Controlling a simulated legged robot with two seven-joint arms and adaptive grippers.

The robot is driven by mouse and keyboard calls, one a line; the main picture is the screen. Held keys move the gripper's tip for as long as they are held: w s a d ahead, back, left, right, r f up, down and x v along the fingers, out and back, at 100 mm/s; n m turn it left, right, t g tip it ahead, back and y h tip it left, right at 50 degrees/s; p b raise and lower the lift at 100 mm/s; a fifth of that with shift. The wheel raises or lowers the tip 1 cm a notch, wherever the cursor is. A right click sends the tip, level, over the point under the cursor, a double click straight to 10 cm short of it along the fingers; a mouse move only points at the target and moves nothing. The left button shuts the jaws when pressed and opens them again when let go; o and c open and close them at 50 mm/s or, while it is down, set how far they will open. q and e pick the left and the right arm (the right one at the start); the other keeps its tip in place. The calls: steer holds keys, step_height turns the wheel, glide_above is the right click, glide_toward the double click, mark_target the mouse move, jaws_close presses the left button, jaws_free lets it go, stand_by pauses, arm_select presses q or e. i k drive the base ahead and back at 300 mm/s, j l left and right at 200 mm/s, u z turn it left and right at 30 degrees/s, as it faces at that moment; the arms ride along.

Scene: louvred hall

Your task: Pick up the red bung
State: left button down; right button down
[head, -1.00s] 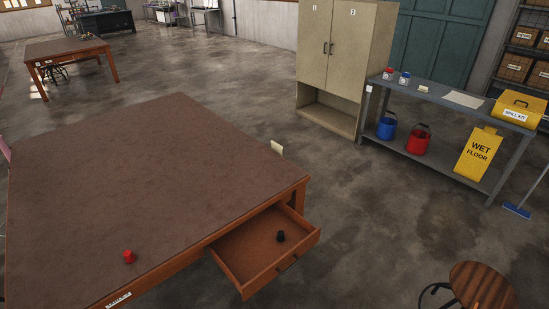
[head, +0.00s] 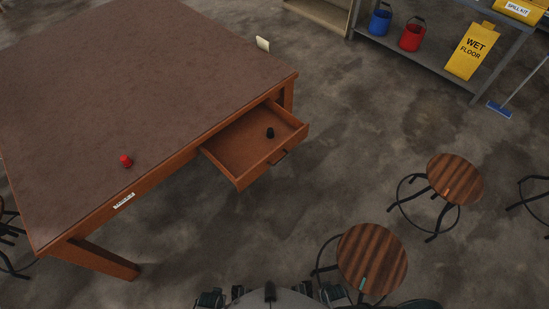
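The red bung (head: 126,161) stands on the brown tabletop (head: 130,80), close to its front edge and left of the open drawer. A black bung (head: 270,133) sits inside the pulled-out drawer (head: 238,160) of the same table. Neither of my grippers can be made out in the head view. Only dark and grey parts of my own body show at the bottom edge. Nothing touches the red bung.
The open drawer juts out from the table front. Two round wooden stools (head: 372,258) (head: 455,178) stand at the lower right. A shelf bench with a blue bucket (head: 380,22), a red bucket (head: 412,37) and a wet floor sign (head: 471,51) is at upper right. Floor before the drawer is clear.

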mark_target(127, 162)
steer(key=u, duration=1.35)
